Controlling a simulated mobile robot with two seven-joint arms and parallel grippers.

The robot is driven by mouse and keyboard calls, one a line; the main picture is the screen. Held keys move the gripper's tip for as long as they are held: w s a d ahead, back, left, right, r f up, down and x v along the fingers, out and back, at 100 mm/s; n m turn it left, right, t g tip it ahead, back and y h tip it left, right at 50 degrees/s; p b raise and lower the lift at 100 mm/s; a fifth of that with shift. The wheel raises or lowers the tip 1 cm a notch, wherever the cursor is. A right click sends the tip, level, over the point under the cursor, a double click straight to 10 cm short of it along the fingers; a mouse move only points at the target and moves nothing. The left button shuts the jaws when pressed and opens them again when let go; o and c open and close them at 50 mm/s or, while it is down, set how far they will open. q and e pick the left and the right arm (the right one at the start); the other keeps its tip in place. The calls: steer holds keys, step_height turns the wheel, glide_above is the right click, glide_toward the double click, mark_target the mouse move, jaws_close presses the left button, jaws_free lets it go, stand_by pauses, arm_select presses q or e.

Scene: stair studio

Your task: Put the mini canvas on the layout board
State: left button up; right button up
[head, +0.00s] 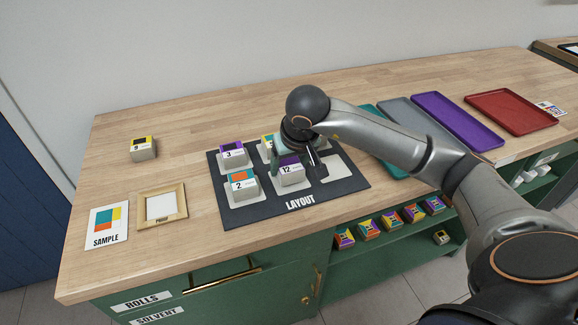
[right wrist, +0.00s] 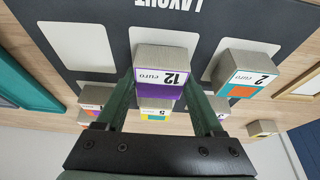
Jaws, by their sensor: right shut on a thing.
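The mini canvas marked 12 (head: 291,172), a small block with a purple top edge, is at the front middle slot of the dark layout board (head: 240,211). My right gripper (head: 301,162) reaches down from the right and is shut on it. In the right wrist view the two fingers (right wrist: 160,88) flank the canvas (right wrist: 165,60), with the pale slot showing around it. I cannot tell whether its base fully touches the board. The front right slot (head: 338,167) is empty. My left gripper is not in view.
Canvas 2 (head: 242,186) stands in the front left slot and canvas 3 (head: 233,153) behind it; more stand in the back row. A yellow-topped canvas (head: 143,149), a frame (head: 162,205) and a sample card (head: 107,226) are at left. Trays, including a purple one (head: 457,121), lie at right.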

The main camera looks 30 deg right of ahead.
steer(key=shift+f, duration=0.35)
steer(key=shift+f, duration=0.1)
steer(key=o, duration=1.3)
steer(key=shift+o, duration=0.2)
steer(key=shift+r, duration=0.25)
steer(key=p+v, duration=0.1)
steer(key=v, duration=1)
steer(key=shift+s+r, duration=0.3)
steer(key=shift+r, duration=0.05)
steer(key=shift+a, duration=0.1)
